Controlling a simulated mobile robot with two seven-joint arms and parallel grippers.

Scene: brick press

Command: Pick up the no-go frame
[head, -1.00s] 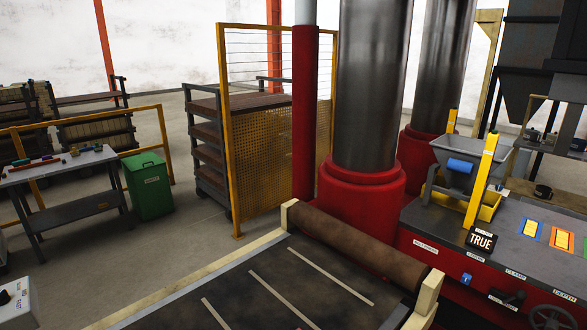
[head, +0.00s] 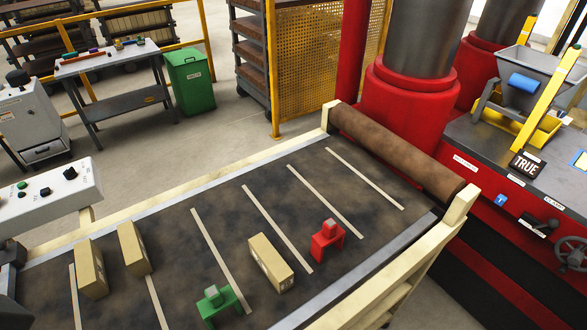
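A small red frame (head: 327,240), shaped like an upside-down U with a grey block on top, stands on the dark belt table (head: 350,205), right of the middle. I take it to be the no-go frame by its red colour; no label on it is readable. A similar green frame (head: 218,303) stands nearer, at the lower middle. A tan brick (head: 271,262) lies between the two frames. Neither of my grippers can be made out in the head view.
Two more tan bricks (head: 91,268) (head: 134,247) lie on the belt's left part. Pale strips divide the belt. A brown roller (head: 395,150) and wooden rails edge it. A control box (head: 45,203) stands at left, the red press (head: 415,95) behind. Dark parts at the left edge are unclear.

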